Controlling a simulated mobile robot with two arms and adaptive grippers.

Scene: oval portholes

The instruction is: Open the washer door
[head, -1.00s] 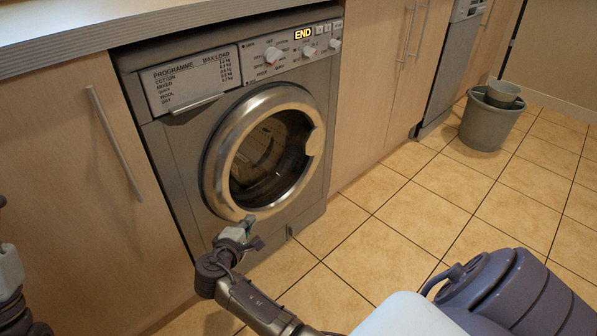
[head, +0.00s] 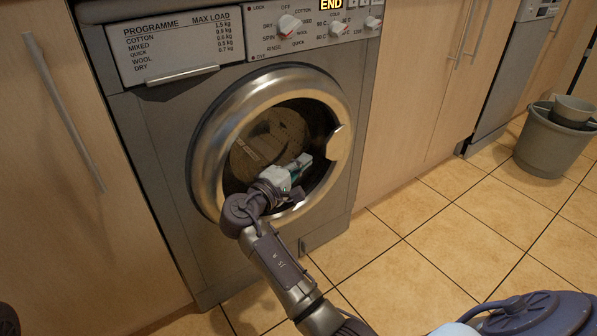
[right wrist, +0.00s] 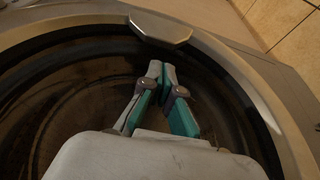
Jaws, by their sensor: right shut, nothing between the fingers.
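The washer (head: 160,130) is a grey front-loader. Its round door (head: 215,125) has a wide metal ring around dark glass and looks shut against the front. The door handle (head: 339,143) is a metal plate on the ring's right side; it shows at the top of the right wrist view (right wrist: 160,28). My right gripper (head: 304,162) is in front of the lower right of the glass, left of and below the handle. In the right wrist view its fingertips (right wrist: 162,70) are together, empty, pointing towards the handle with a gap. My left gripper is not in view.
Wooden cabinet fronts with bar handles stand left (head: 65,110) and right (head: 415,80) of the washer. The control panel (head: 310,30) shows END. A grey bucket (head: 550,140) stands on the tiled floor (head: 430,220) at the far right. The floor before the washer looks clear.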

